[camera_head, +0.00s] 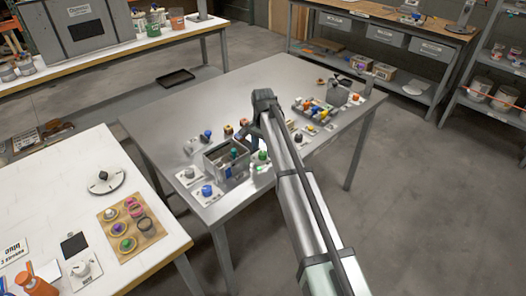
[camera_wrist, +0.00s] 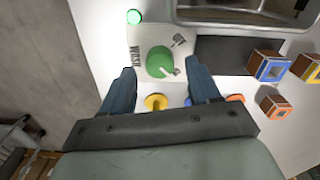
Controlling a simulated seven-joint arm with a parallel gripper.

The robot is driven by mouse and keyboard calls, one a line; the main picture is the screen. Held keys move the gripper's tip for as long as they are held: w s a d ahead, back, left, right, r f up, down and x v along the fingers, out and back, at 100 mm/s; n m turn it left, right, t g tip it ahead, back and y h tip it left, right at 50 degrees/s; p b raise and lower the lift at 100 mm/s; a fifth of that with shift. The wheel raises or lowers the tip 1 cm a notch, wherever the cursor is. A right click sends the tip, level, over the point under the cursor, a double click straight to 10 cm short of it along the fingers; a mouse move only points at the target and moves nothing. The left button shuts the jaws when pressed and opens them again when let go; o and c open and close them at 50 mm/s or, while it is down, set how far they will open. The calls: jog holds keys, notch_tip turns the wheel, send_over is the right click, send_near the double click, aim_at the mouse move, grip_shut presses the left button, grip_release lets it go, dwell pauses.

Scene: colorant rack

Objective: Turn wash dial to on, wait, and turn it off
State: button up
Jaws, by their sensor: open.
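The wash dial (camera_wrist: 159,61) is a green round knob with a small grey pointer toward the lower right. It sits on a white plate (camera_wrist: 146,38) lettered WASH, with a smaller label I cannot read surely. A green light (camera_wrist: 134,17), bright, is at the plate's upper left corner. My gripper (camera_wrist: 160,72) is open, with one dark blue finger on each side of the dial. The fingers appear apart from the knob, but contact is hard to judge. In the head view my gripper (camera_head: 252,140) is low over the metal table, and my arm covers part of that area.
A grey metal bin (camera_head: 213,165) stands beside my gripper on the metal table (camera_head: 185,110). A yellow knob (camera_wrist: 156,101) and an orange knob (camera_wrist: 235,98) lie near my fingers. Orange and blue cubes (camera_wrist: 268,68) are at right.

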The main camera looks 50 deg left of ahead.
jog(key=shift+f, duration=1.05)
jog(key=c, duration=1)
